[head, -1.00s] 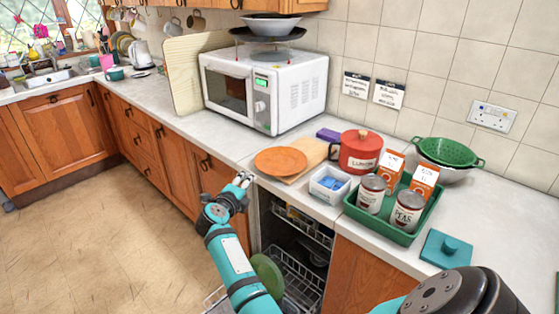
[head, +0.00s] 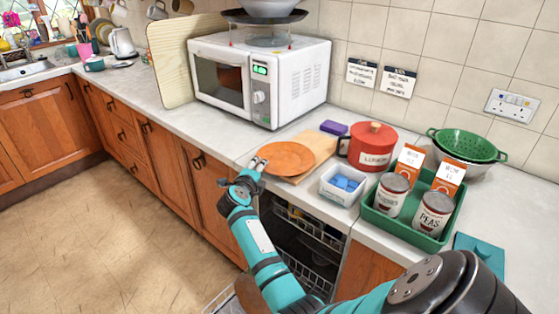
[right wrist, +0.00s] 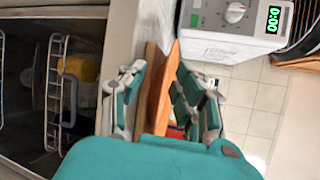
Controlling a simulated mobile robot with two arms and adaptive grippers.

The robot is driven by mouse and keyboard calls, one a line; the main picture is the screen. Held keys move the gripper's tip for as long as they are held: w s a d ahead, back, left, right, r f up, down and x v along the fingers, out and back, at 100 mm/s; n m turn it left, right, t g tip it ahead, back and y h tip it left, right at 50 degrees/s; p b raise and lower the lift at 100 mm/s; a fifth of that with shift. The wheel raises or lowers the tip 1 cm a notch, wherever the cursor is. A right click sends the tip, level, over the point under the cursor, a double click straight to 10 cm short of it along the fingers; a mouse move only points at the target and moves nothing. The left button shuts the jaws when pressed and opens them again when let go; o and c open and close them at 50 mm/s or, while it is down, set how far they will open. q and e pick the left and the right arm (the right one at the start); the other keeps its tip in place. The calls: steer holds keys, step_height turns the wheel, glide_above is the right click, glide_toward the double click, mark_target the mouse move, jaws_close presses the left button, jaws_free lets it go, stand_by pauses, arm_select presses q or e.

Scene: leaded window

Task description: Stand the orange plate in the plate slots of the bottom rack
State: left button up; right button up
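The orange plate (head: 284,158) lies on a wooden board at the counter's front edge. My right gripper (head: 257,165) is at the plate's left front rim. In the right wrist view the plate (right wrist: 160,92) shows edge-on between the two spread fingers, with gaps on both sides, so the gripper looks open around the rim. The open dishwasher's bottom rack (head: 217,301) is below the counter, mostly behind my right arm. Its plate slots are hardly visible in the head view. My left gripper is not in view.
The wooden board (head: 314,146) carries the plate. Beside it are a white tub (head: 341,192) with blue items, a red pot (head: 372,148) and a green tray (head: 410,232) of cans and cartons. A microwave (head: 262,78) stands behind. The counter left of the plate is clear.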

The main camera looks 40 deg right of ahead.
steer(key=shift+s+r, duration=0.35)
steer(key=shift+s, duration=0.15)
steer(key=shift+s+r, duration=0.1)
steer(key=shift+c, duration=1.2)
steer(key=shift+w+a, duration=0.1)
steer(key=shift+w, duration=0.1)
jaws_close()
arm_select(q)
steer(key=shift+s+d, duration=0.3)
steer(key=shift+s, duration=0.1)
